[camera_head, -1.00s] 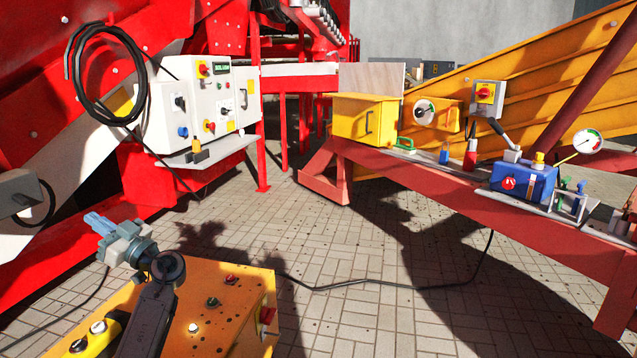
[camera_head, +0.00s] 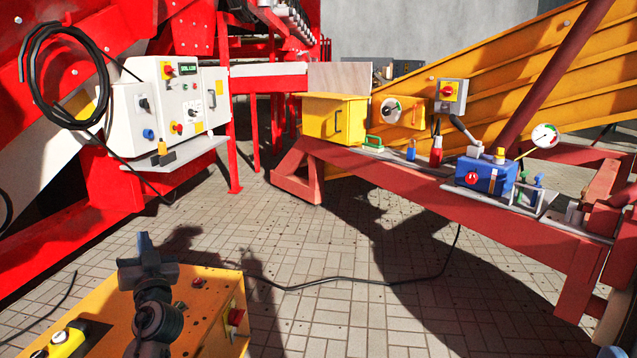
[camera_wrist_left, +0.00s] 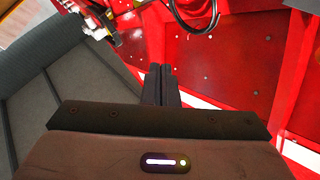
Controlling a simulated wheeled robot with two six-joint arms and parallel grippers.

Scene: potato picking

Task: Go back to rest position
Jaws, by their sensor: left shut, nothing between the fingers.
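My left gripper (camera_head: 143,243) is at the lower left of the head view, above a yellow surface with buttons. It points up and away from the camera. In the left wrist view its two dark fingers (camera_wrist_left: 160,85) lie side by side, shut and empty, with red machine panels beyond them. It touches nothing that I can see. My right gripper is not in view.
A white control cabinet (camera_head: 164,105) with a coiled black cable (camera_head: 30,75) stands on the red machine at left. A red beam (camera_head: 400,178) at right carries a yellow box (camera_head: 336,118) and a blue box (camera_head: 487,176). The paved floor (camera_head: 330,245) between is mostly clear.

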